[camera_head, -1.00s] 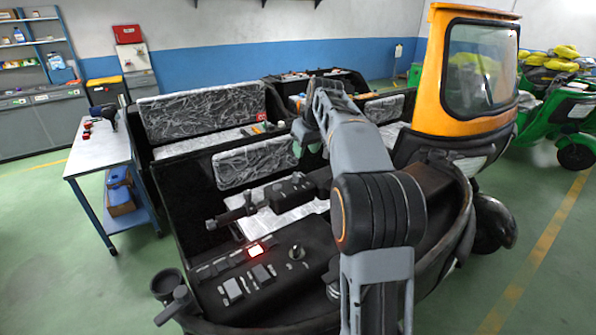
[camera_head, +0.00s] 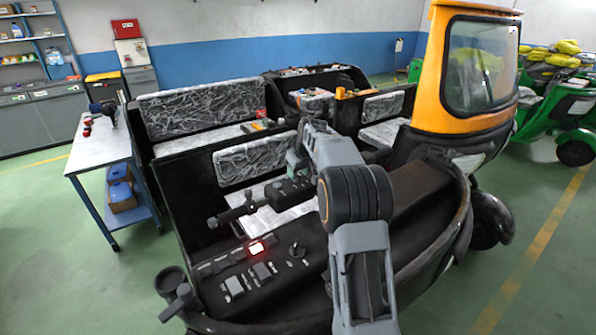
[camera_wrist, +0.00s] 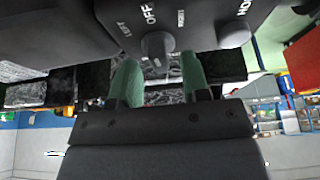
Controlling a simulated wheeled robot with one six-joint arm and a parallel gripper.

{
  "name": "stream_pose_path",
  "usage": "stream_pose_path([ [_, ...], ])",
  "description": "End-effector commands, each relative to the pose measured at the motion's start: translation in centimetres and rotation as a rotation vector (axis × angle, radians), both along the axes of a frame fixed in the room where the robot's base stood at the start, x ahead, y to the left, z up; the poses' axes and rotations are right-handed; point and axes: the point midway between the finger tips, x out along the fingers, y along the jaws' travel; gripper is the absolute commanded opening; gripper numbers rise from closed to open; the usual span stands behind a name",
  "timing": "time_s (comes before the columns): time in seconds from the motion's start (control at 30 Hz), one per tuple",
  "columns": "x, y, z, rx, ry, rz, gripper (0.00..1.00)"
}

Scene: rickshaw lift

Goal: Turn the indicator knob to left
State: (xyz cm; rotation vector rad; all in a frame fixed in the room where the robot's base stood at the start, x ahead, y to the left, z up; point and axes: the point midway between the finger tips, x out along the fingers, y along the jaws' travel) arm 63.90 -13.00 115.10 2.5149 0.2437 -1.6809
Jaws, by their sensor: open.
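The indicator knob (camera_wrist: 157,45) is a small grey knob on a dark control housing in the wrist view. White lettering around it reads OFF, with partly legible words on either side. My gripper (camera_wrist: 159,68) is open, with its two green fingertips on either side of the knob, just below it in the picture. A gap shows between the knob and each finger; I cannot tell any contact. In the head view my gripper (camera_head: 297,160) is at the dark handlebar housing (camera_head: 289,191), and the knob itself is hidden there.
A second round button (camera_wrist: 234,35) marked with partly cut lettering sits right of the knob. The handlebar grip (camera_head: 236,214) extends left from the housing. The windscreen frame (camera_head: 480,65) stands at right.

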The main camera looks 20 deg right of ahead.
Motion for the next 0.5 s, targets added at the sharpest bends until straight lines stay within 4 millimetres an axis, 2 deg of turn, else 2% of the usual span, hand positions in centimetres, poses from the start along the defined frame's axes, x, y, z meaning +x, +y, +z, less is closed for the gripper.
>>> stream_pose_path([
  [0.2,0.37,0.08,-0.91,0.0,0.0,0.0,0.43],
  [0.5,0.39,0.08,-1.01,0.0,0.0,0.0,0.41],
])
